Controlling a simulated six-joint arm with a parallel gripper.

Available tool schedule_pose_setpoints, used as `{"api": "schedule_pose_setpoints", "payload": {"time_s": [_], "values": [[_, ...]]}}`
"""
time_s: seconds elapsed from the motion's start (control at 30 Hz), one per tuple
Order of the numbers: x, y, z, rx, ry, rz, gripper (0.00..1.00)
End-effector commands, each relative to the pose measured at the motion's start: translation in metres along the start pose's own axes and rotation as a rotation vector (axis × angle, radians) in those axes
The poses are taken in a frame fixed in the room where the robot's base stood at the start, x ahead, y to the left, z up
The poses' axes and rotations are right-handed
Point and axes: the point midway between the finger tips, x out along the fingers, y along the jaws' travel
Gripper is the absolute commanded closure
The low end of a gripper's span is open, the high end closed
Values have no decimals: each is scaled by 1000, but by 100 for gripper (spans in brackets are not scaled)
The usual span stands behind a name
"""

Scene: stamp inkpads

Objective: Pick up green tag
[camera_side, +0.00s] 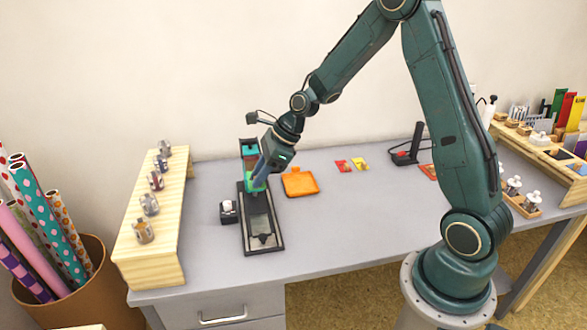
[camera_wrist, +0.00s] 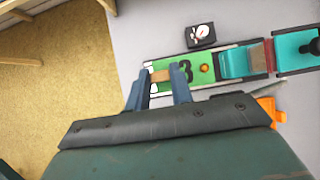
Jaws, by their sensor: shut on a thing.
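The green tag (camera_wrist: 201,76) bears a dark "3" and an orange round spot in the wrist view. I cannot tell whether the tag touches the tray.
A teal and red block (camera_side: 249,150) stands at the tray's far end. A small black box with a white dial (camera_side: 228,211) sits left. An orange pad (camera_side: 300,183), red tag (camera_side: 343,166) and yellow tag (camera_side: 360,164) lie right. A wooden rack (camera_side: 135,240) borders the left.

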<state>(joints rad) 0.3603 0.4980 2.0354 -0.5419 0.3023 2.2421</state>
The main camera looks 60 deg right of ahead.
Motion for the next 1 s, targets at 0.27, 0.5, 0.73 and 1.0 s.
{"api": "schedule_pose_setpoints", "payload": {"time_s": [0.27,0.5,0.73,1.0], "values": [[-30,0,19,-1,-1,-1,93],[-37,0,24,0,0,0,93],[-37,0,24,0,0,0,93],[-37,0,24,0,0,0,93]]}}
